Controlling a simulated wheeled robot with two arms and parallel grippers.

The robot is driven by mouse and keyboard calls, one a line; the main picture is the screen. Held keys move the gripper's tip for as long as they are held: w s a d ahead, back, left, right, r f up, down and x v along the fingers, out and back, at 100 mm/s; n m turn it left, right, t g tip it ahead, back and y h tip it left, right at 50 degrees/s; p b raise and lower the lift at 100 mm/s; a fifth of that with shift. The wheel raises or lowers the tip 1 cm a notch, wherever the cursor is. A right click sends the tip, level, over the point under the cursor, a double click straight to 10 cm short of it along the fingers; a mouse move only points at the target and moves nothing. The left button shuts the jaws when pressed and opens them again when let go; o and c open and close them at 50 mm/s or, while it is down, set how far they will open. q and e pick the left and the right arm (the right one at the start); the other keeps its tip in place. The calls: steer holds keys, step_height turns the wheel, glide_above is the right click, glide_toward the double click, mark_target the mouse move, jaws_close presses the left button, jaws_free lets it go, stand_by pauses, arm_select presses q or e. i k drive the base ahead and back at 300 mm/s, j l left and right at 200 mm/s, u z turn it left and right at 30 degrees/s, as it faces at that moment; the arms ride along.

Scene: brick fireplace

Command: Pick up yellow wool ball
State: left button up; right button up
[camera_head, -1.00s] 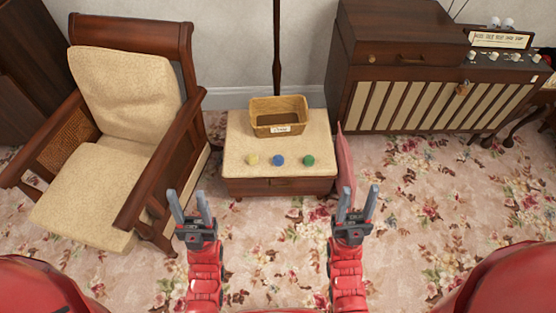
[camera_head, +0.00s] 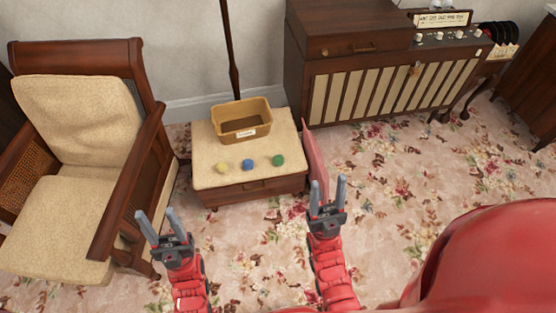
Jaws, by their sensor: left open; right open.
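The yellow wool ball (camera_head: 222,168) sits near the front left of the cushioned top of a low wooden stool (camera_head: 215,182). A blue ball (camera_head: 248,164) and a green ball (camera_head: 278,160) lie in a row to its right. My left gripper (camera_head: 157,225) is open and empty, in front of the stool and to the left of the yellow ball. My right gripper (camera_head: 328,193) is open and empty, off the stool's front right corner.
A tan basket (camera_head: 241,123) with a label stands on the stool behind the balls. A wooden armchair (camera_head: 75,150) is close on the left. A red-pink cushion-like object (camera_head: 316,158) leans at the stool's right side. A wooden cabinet (camera_head: 380,75) stands behind right. Floral carpet is clear at right.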

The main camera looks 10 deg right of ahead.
mark_target(221, 167)
steer(key=i+j+u, duration=0.25)
steer(key=i, duration=0.2)
steer(key=i+u, duration=0.3)
steer(key=i, duration=0.15)
